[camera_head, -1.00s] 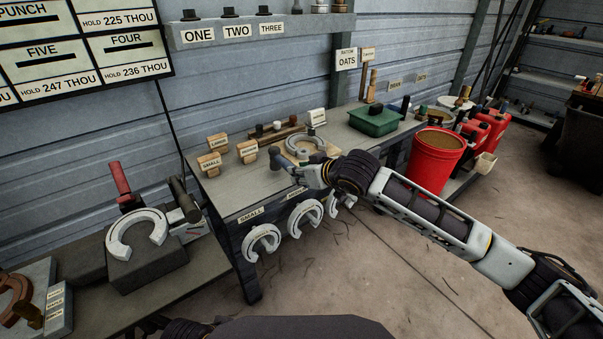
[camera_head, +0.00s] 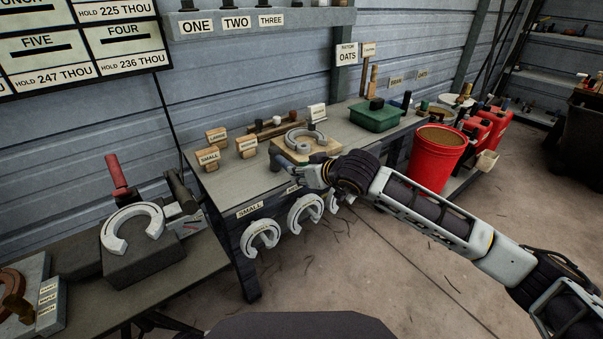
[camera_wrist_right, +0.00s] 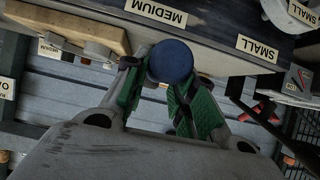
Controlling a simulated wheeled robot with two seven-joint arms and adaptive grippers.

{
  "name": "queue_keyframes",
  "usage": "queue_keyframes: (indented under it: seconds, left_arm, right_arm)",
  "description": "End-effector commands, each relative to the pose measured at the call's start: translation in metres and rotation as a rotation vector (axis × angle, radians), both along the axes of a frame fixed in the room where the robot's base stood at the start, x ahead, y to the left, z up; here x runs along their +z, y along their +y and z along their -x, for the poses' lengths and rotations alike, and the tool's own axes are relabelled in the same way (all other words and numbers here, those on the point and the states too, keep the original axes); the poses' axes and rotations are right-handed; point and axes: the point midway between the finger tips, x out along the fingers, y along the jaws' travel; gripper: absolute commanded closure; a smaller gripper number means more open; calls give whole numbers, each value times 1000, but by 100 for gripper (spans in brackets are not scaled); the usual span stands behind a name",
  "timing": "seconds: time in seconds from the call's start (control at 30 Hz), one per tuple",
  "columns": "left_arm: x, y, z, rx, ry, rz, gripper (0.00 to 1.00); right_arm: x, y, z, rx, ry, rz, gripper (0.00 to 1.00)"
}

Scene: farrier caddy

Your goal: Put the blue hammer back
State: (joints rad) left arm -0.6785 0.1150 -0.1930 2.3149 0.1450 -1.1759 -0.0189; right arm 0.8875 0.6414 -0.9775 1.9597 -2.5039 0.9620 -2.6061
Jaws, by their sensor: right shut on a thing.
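My right gripper (camera_head: 298,171) is over the front edge of the workbench (camera_head: 237,183). In the right wrist view, its green-padded fingers (camera_wrist_right: 172,92) are shut on the blue hammer (camera_wrist_right: 171,61), of which only a round dark blue end shows clearly. In the head view the hammer (camera_head: 275,155) is a small dark blue-grey shape at the fingertips; its handle is hidden or too small to tell. A red-handled tool (camera_head: 118,173) and a dark-handled tool (camera_head: 181,189) stand by the block at left. My left gripper is not in view.
Wooden blocks labelled LARGE, SMALL and MEDIUM (camera_head: 247,148) stand on the bench. A horseshoe (camera_head: 290,138) lies on a wooden board behind my gripper. Horseshoes (camera_head: 261,238) hang on the bench front. A green tub (camera_head: 374,118) and red bucket (camera_head: 436,155) are to the right.

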Motion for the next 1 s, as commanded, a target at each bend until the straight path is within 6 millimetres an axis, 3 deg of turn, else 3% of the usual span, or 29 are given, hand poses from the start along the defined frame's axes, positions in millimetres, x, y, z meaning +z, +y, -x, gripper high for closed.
queue_keyframes:
  seconds: [1.0]
  left_arm:
    - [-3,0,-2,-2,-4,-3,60]
  right_arm:
    - [-4,0,0,1,-4,-2,100]
